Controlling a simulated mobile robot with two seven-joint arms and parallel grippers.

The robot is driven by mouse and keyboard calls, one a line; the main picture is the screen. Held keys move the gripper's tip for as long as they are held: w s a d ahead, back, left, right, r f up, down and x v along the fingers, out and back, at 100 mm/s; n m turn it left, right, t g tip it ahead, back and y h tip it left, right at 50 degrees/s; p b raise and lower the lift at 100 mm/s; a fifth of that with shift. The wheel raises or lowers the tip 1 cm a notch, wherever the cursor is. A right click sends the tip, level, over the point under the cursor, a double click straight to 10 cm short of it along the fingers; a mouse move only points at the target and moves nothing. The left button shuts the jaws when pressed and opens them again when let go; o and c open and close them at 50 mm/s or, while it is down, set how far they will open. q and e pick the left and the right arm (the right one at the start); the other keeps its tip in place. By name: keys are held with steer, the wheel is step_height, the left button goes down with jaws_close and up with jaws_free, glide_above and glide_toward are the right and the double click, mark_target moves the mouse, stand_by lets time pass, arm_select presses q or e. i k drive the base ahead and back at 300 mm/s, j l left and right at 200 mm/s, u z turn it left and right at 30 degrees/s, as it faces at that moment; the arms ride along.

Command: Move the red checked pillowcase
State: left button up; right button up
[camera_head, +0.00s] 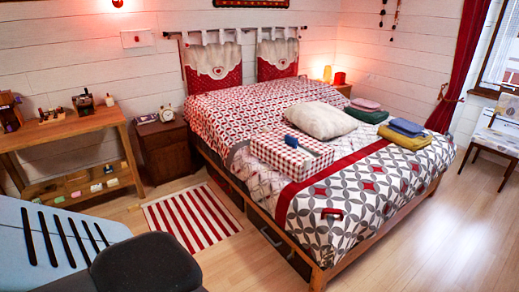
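The red checked pillowcase (272,154) lies on the bed (370,195), near its left long edge and in front of a beige cushion. It looks thick and box-like, with a red and white check. A small blue-grey object and a whitish patch show on its top. Neither of my grippers is in view. Only blue-grey and black parts that look like my own body show at the lower left, well apart from the pillowcase.
A beige cushion (321,120) and several folded cloths (405,134) lie on the bed. A striped rug (192,218), nightstand (167,151) and wooden table (68,133) are at left.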

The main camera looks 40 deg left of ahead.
mark_target(267, 146)
steer(key=u, duration=1.2)
steer(key=i+l+u, duration=0.1)
steer(key=i+l, duration=0.25)
steer(key=l, duration=0.15)
steer(key=i+l+u, duration=0.1)
steer(key=i+l, duration=0.2)
steer(key=l, duration=0.25)
steer(key=i+l+u, duration=0.15)
steer(key=l, duration=0.4)
steer(key=i+l+u, duration=0.1)
steer(key=i+l, duration=0.3)
steer(key=l, duration=0.2)
steer(key=i+l+u, duration=0.1)
steer(key=l, duration=0.5)
steer(key=i+l+u, duration=0.1)
steer(key=i+l, duration=0.25)
steer(key=l, duration=0.25)
steer(key=i+l+u, duration=0.15)
steer(key=l, duration=0.5)
steer(key=i+l+u, duration=0.1)
steer(key=l, duration=0.55)
steer(key=i, duration=0.1)
